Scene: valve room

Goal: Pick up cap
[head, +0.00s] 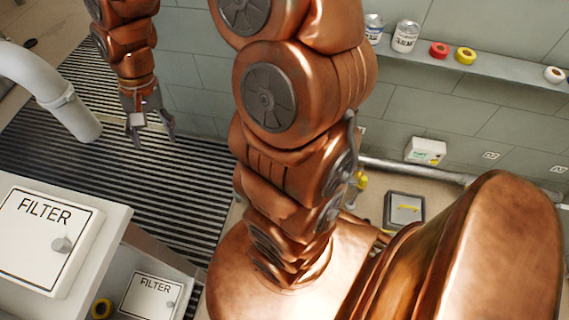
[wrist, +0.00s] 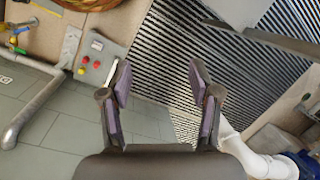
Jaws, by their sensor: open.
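My gripper (head: 152,128) hangs at the upper left of the head view, above the striped floor grating, with its fingers apart and nothing between them. In the wrist view my gripper (wrist: 159,78) also shows open and empty, with purple pads and the grating beyond. I cannot make out a cap for certain in either view. Small round things on the wall shelf are a red ring (head: 439,50), a yellow ring (head: 465,56) and a whitish round piece (head: 554,74); which of these, if any, is a cap is unclear.
A shelf (head: 500,72) runs along the tiled wall and holds two cans (head: 405,37). Filter boxes (head: 45,235) stand at the lower left. A thick white pipe (head: 50,90) is left of my gripper. A panel with coloured buttons (wrist: 98,58) shows in the wrist view.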

